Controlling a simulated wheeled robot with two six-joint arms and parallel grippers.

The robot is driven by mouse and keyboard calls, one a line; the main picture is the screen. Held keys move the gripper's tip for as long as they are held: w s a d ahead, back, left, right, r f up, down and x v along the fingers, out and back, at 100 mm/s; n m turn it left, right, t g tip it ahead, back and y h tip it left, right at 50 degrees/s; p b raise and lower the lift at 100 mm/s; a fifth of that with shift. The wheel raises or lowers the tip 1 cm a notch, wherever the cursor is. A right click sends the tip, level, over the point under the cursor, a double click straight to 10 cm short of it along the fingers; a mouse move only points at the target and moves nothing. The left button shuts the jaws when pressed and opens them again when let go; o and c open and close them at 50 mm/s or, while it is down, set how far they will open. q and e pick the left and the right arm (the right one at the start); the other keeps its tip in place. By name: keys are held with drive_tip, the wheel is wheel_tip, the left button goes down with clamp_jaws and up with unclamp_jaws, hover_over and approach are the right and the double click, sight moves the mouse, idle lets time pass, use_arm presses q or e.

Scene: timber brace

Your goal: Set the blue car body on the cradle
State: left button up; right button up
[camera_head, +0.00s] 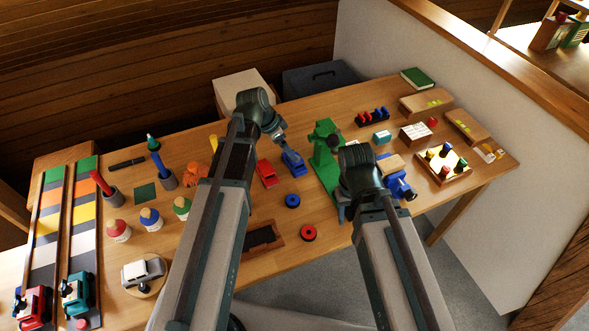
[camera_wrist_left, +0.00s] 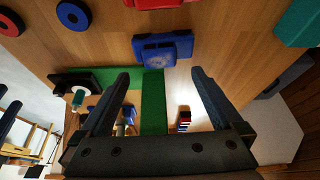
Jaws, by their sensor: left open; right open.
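The blue car body (camera_head: 292,163) lies on the table, right of a red car body (camera_head: 266,173). In the left wrist view the blue body (camera_wrist_left: 162,48) sits just beyond my left gripper's fingertips (camera_wrist_left: 160,76), which are spread with nothing held between them. A green press-like stand (camera_head: 325,150) is right of the blue body; its green base (camera_wrist_left: 155,105) shows between the fingers. I cannot tell which thing is the cradle. My right gripper (camera_head: 344,205) is partly hidden by its own wrist, near the front of the green stand, and is open.
A blue ring (camera_head: 292,201) and a red ring (camera_head: 308,233) lie in front of the cars. A blue vise-like tool (camera_head: 398,186) is right of my right wrist. Bare table lies around the rings.

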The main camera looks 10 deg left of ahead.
use_arm(q)
drive_tip(key=shift+b+x, duration=0.4)
drive_tip(key=shift+x, duration=0.55)
use_arm(e)
drive_tip(key=shift+f, duration=0.9)
use_arm(q)
drive_tip(key=b+x, duration=0.5)
drive_tip(key=shift+d+f, duration=0.1)
use_arm(e)
wheel_tip(320, 180, down, 5)
drive_tip(key=shift+r, duration=0.2)
use_arm(q)
drive_tip(key=c, duration=1.4)
wheel_tip(320, 180, up, 10)
drive_tip(key=p, duration=1)
use_arm(e)
wheel_tip(320, 180, up, 10)
